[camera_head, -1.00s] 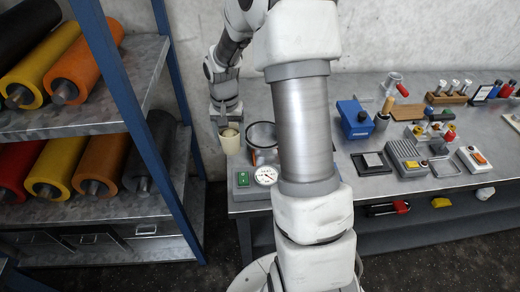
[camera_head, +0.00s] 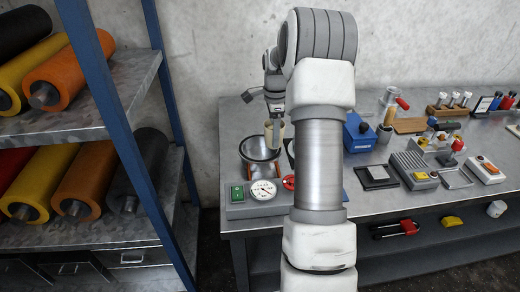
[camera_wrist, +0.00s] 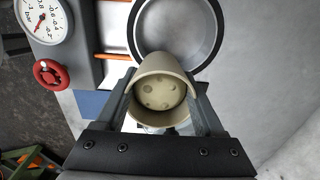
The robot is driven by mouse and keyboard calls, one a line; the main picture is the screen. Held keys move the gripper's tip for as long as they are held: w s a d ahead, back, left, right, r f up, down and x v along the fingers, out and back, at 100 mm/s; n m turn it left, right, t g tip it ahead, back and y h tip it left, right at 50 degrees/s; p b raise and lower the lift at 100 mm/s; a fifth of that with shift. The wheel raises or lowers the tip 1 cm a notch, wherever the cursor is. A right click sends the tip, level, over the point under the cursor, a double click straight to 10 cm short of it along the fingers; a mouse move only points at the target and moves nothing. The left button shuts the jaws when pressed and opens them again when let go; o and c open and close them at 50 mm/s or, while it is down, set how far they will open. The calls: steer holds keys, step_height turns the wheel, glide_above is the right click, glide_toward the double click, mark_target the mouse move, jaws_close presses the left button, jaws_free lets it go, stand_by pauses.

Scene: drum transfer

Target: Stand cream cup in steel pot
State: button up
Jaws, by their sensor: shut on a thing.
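The cream cup (camera_head: 276,136) is held in my gripper (camera_head: 274,118), above the workbench near its back left. In the wrist view, the cup (camera_wrist: 160,84) sits between my two fingers (camera_wrist: 162,100), with its pitted round inside facing the camera. The steel pot (camera_head: 256,152) is a round, dark-rimmed vessel standing on the bench. In the head view the cup overlaps the pot's back right part. In the wrist view the cup covers the lower edge of the pot (camera_wrist: 178,28). I cannot tell how high the cup is over the rim.
A grey box with a dial gauge (camera_head: 262,191), a green switch (camera_head: 237,193) and a red handwheel (camera_head: 289,182) stands in front of the pot. A blue box (camera_head: 358,133) and several tools fill the bench to the right. A roll shelf (camera_head: 120,90) stands left.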

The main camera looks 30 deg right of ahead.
steer(key=w+a+f, duration=0.2)
steer(key=w+a, duration=0.1)
steer(key=shift+w+f, duration=0.25)
steer(key=shift+f, duration=2.1)
steer(key=shift+d+f+b, duration=0.1)
steer(key=shift+f+b, duration=0.05)
steer(key=shift+b, duration=0.15)
steer(key=o, duration=1.5)
